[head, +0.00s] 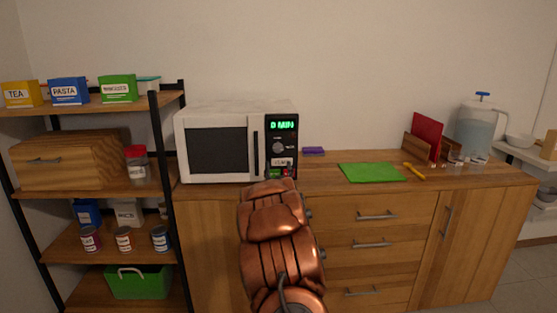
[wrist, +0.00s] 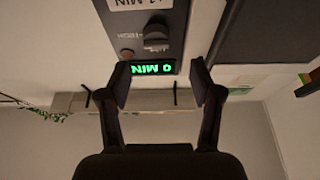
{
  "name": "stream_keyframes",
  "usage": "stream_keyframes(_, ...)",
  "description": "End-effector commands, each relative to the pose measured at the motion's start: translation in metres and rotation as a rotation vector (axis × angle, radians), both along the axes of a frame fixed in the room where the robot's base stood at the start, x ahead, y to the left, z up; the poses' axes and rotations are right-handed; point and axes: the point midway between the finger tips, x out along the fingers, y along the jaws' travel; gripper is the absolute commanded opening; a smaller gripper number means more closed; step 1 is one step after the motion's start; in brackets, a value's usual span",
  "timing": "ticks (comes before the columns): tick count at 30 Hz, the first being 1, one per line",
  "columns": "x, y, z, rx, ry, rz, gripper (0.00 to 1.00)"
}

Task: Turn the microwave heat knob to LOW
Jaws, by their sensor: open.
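The white microwave (head: 219,113) stands on the wooden counter, with a dark control panel on its right side. The panel's green display (head: 283,125) reads 0 MIN; the display also shows, upside down, in the wrist view (wrist: 153,69). Below the display in the head view is a round knob (head: 278,145). In the wrist view the dark knob (wrist: 156,33) has a HIGH label beside it; its exact setting is unclear. My gripper (wrist: 160,82) is open and empty, its fingers on either side of the display in that view, apart from the knob. My arm hides it in the head view.
A shelf rack (head: 168,133) with boxes and jars stands left of the microwave. A green board (head: 371,173), a purple item (head: 313,150) and a water dispenser (head: 477,130) are on the counter to the right. The counter front between microwave and board is fairly clear.

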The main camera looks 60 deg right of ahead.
Motion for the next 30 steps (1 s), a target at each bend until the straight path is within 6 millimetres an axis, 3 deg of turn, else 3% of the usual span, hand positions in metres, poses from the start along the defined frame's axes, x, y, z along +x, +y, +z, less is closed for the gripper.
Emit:
stream_keyframes(5,-0.003,-0.007,0.002,-0.023,-0.018,-0.003,0.65)
stream_keyframes(30,0.038,-0.057,0.028,-0.02,-0.017,-0.003,0.65)
